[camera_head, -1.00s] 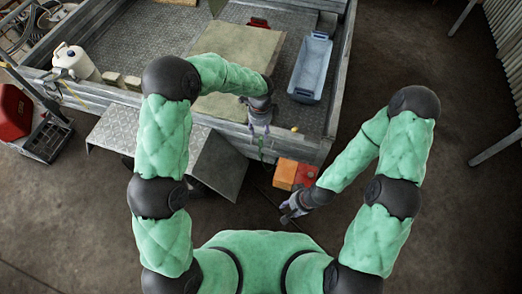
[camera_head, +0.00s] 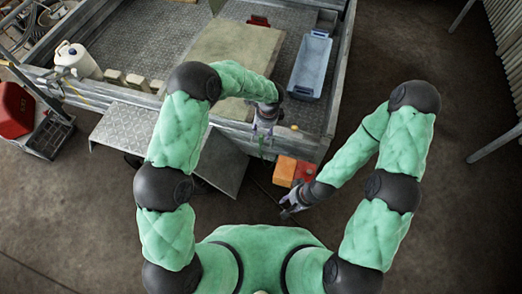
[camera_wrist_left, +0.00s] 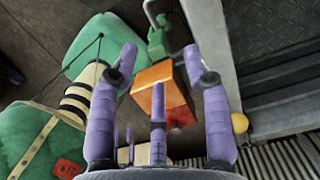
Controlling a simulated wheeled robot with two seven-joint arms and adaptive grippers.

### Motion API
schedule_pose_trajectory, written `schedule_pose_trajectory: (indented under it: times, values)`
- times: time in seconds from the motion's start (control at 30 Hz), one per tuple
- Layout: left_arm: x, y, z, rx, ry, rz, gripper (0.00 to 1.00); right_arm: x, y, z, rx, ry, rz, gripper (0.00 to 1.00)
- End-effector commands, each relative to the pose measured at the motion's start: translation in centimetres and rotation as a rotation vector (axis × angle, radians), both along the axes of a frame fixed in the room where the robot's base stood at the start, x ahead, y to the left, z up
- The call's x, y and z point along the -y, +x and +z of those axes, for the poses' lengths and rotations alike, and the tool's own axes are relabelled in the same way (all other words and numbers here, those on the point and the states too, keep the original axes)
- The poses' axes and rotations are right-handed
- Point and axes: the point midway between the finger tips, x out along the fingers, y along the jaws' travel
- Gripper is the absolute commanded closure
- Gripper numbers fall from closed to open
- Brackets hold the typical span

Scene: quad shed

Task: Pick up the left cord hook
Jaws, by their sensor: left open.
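A small green piece with a grey curved end (camera_wrist_left: 157,40), which looks like the cord hook, shows beyond my left fingertips in the left wrist view. In the head view, a thin green strip (camera_head: 261,149) hangs by the trailer's near wall, just below my left gripper (camera_head: 264,136). My left gripper is open, and its fingers (camera_wrist_left: 160,62) stand apart with nothing clearly between them. I cannot tell whether it touches the green piece. My right gripper (camera_head: 288,211) is low, near the orange box; its jaw opening is too small to tell.
An orange box (camera_head: 285,171) and a red box (camera_head: 304,173) sit by the trailer's near wall (camera_head: 230,128). A blue bin (camera_head: 311,65) stands inside the trailer. A tilted metal plate (camera_head: 122,130) lies to the left.

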Motion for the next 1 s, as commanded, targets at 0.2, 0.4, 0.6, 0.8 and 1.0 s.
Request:
schedule_pose_trajectory:
  times: [0.2,0.4,0.6,0.8,1.0]
  values:
    - [-0.3,-0.2,-1.9,-0.001,-0.001,0.000,0.52,0.0,0.0,-0.8,0.000,0.000,0.000,0.60]
    - [-0.7,-0.2,-4.7,-0.001,-0.001,0.001,0.52,0.0,0.0,-1.8,0.000,0.000,0.000,0.60]
    - [-0.7,-0.1,-5.1,0.002,-0.002,0.001,0.52,0.0,0.0,-1.8,0.000,0.000,0.000,0.60]
    - [-0.7,-0.1,-5.0,0.001,-0.001,0.000,0.83,0.0,0.0,-1.8,0.000,0.000,0.000,0.60]
    - [-0.7,-0.1,-5.0,0.001,-0.001,0.000,1.00,0.0,0.0,-1.8,0.000,0.000,0.000,0.60]
